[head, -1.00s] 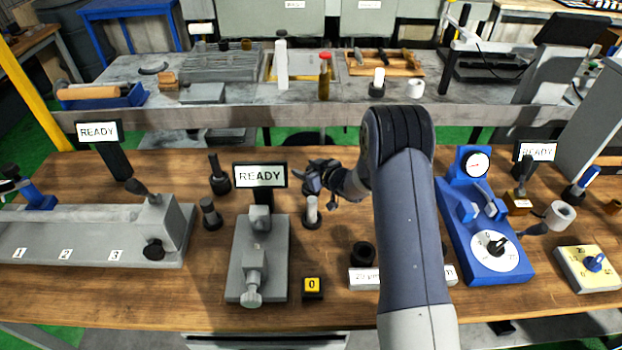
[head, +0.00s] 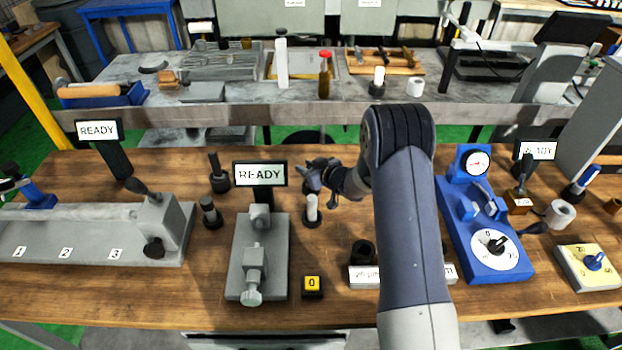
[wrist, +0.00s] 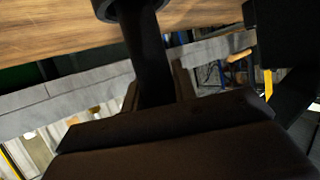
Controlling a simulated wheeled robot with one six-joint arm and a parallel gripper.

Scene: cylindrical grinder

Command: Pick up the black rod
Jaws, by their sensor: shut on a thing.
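My gripper (head: 316,178) is above the wooden bench, just above a pale upright cylinder on a black base (head: 312,210). In the wrist view my gripper (wrist: 156,88) is shut on the black rod (wrist: 150,52), which stands out from between the two fingers. A dark round piece (wrist: 116,8) shows at the rod's far end, partly cut off by the frame edge. In the head view the rod cannot be told apart from the dark gripper. Whether its far end touches anything is not clear.
A grey fixture (head: 240,262) with a READY sign (head: 260,174) stands left of my gripper. Dark upright pieces (head: 218,176) stand farther left. A blue device with a dial (head: 490,245) is at the right.

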